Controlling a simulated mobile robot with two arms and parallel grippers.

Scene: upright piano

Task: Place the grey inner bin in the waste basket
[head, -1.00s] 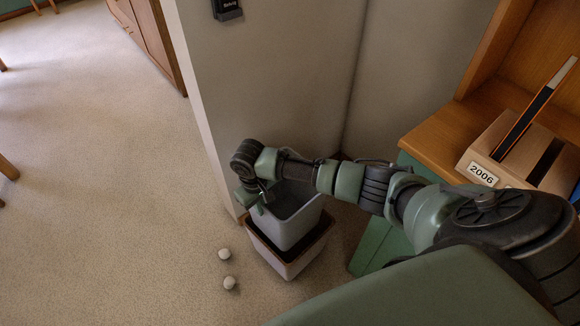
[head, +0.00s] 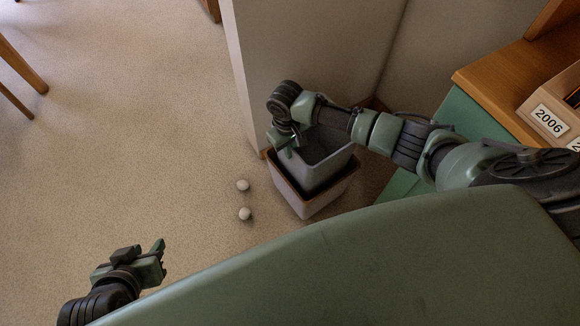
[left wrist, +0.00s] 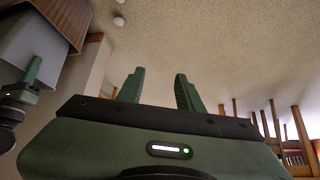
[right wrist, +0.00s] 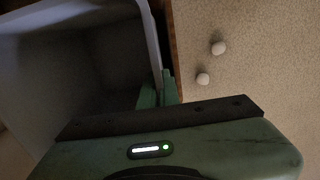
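The grey inner bin (head: 325,173) stands open side up in the mouth of the waste basket (head: 314,206), which has a dark brown rim. Its lower part is inside the rim and its upper part sticks out above; how deep it sits is hidden. My right gripper (head: 284,148) is at the bin's left rim. In the right wrist view its fingers (right wrist: 158,92) are close together with the bin's rim (right wrist: 152,45) between them. My left gripper (head: 158,258) is open and empty, low at the left, away from the bin; its spread fingers show in the left wrist view (left wrist: 159,92).
Two pale balls (head: 243,185) lie on the carpet left of the basket. A wall corner (head: 290,50) stands close behind the basket.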

